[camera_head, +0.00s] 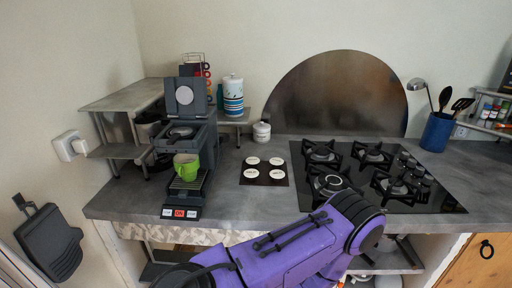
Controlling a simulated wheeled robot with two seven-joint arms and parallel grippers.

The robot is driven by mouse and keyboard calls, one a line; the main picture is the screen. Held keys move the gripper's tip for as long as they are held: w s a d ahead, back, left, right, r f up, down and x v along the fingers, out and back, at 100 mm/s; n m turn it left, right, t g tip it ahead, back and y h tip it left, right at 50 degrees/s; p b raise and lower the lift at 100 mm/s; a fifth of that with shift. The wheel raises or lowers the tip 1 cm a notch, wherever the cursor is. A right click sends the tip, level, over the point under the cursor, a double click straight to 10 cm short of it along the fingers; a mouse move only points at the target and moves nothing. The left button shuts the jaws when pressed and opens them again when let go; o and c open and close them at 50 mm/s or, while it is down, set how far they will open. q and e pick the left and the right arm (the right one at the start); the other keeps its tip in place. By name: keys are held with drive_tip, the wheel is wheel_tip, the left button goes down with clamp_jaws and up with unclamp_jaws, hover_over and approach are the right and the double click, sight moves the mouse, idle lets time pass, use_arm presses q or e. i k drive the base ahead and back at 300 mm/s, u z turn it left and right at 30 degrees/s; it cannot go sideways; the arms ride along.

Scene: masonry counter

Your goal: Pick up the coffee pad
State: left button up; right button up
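Several round white coffee pads (277,173) lie in two rows on a dark square tray (264,181) on the counter, right of the coffee machine. The grey coffee machine (203,137) stands with its lid (184,84) raised. A pale disc shows on the inside of the lid. A green mug (186,167) stands on the machine's drip tray. A purple arm of mine crosses the lower middle, in front of the counter edge. Neither of my grippers is in view.
A gas hob (430,198) fills the counter right of the pads. A small white lidded jar (262,132) stands behind them. A metal shelf (118,152) stands left of the machine. Bare counter (240,205) lies in front of the pad tray.

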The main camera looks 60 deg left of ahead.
sight(276, 174)
drive_tip(key=u, duration=1.45)
